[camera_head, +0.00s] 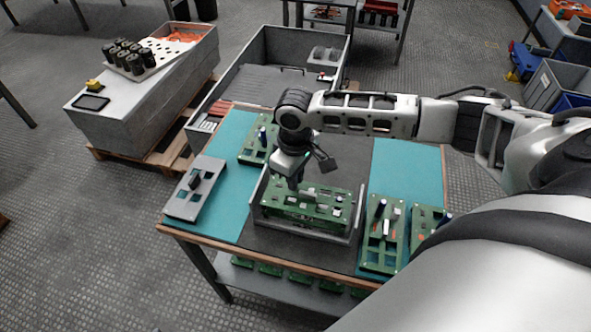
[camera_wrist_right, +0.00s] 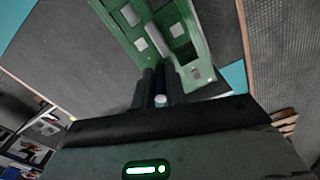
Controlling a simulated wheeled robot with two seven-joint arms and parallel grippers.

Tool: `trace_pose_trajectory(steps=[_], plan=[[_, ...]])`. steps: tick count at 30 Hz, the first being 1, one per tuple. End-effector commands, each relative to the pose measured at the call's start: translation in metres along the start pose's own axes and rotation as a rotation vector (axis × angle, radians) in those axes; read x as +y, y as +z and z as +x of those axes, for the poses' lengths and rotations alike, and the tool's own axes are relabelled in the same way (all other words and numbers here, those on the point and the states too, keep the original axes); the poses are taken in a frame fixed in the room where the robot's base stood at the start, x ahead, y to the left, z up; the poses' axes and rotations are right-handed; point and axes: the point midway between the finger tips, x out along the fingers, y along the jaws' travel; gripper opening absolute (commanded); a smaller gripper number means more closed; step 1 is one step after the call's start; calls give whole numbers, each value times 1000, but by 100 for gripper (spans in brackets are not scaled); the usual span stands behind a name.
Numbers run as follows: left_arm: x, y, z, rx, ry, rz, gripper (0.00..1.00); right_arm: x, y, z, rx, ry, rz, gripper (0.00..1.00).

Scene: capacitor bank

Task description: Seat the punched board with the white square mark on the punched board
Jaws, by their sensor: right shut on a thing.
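A green punched board (camera_head: 310,212) with pale square marks and small parts on it sits at the grey tray-like holder (camera_head: 300,232) in the middle of the table. My right gripper (camera_head: 293,184) reaches down onto it from above, near its back left part. In the right wrist view the board (camera_wrist_right: 187,60) shows square holes and light squares, and my shut fingers (camera_wrist_right: 155,88) meet it. A small pale round part (camera_wrist_right: 161,100) shows at the fingers. The exact grip spot is hidden, and I cannot tell whether the board rests on another board. My left gripper is out of view.
Other green boards stand on the teal mat at the right (camera_head: 382,235) and back left (camera_head: 256,140). A grey plate (camera_head: 195,190) with a dark block lies at left. A large grey bin (camera_head: 270,75) stands behind the table, and black cylinders (camera_head: 128,55) stand on a crate at upper left.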

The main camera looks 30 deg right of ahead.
Motion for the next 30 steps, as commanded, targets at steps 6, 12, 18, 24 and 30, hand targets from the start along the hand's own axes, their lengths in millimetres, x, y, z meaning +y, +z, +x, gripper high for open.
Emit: trace_pose_trajectory(steps=[6, 12, 18, 24, 30], plan=[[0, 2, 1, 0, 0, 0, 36, 0, 0, 5, 1, 0, 0, 0], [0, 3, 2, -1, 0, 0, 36, 0, 0, 9, 0, 1, 0, 0], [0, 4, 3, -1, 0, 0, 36, 0, 0, 12, 0, 1, 0, 0], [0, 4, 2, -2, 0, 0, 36, 0, 0, 12, 0, 1, 0, 0], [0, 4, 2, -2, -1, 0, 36, 0, 0, 12, 0, 0, 0, 0]])
